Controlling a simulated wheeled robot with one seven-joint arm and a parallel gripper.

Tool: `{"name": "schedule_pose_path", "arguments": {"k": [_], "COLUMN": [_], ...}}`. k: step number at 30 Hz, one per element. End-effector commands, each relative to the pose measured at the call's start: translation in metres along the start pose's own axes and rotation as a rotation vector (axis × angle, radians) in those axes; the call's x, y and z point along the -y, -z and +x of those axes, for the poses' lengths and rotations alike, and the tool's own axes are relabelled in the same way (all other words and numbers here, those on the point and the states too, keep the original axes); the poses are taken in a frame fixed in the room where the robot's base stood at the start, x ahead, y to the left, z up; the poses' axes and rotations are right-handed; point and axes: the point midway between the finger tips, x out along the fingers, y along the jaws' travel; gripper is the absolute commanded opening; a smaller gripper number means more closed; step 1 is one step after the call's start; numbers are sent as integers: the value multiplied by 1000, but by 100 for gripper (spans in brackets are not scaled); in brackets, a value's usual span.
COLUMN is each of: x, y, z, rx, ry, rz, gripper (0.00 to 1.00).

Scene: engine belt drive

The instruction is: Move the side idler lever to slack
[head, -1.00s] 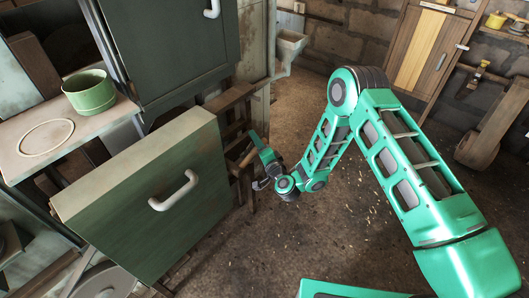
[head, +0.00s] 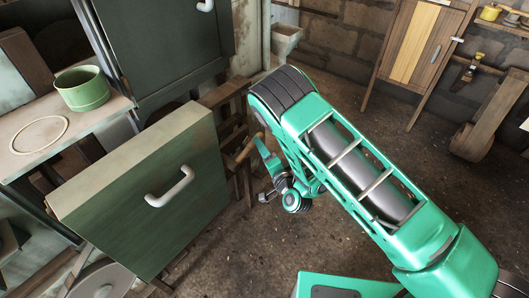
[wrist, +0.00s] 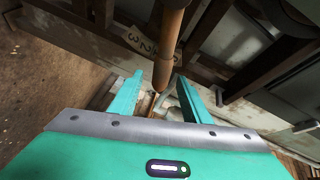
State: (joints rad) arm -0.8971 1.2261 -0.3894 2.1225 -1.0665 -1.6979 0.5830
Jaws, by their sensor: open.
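A lever with a round wooden handle (wrist: 168,45) comes down from the top middle of the wrist view. Its lower end lies between the two spread fingers of my gripper (wrist: 160,80), with space visible on both sides. In the head view, the wooden handle (head: 249,148) shows just left of my gripper (head: 264,170), beside the dark wooden frame. My gripper is open; contact with the handle cannot be told. The belt and idler are not clearly seen.
A green panel with a white handle (head: 170,187) stands left of my gripper. A green pot (head: 83,90) and a thin ring (head: 40,134) rest on the shelf behind it. A wooden cabinet (head: 423,45) is at the back right.

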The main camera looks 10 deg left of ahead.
Motion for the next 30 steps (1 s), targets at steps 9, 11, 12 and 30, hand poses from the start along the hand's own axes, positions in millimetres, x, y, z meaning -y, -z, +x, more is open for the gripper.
{"name": "schedule_pose_path", "arguments": {"k": [9, 11, 12, 30], "x": [0, 0, 0, 37], "y": [0, 1, 1, 53], "z": [-18, -19, -19, -1], "rx": [0, 0, 0, 72], "ry": [1, 1, 1, -93], "rz": [-2, -1, 0, -128], "gripper": [43, 43, 43, 0]}}
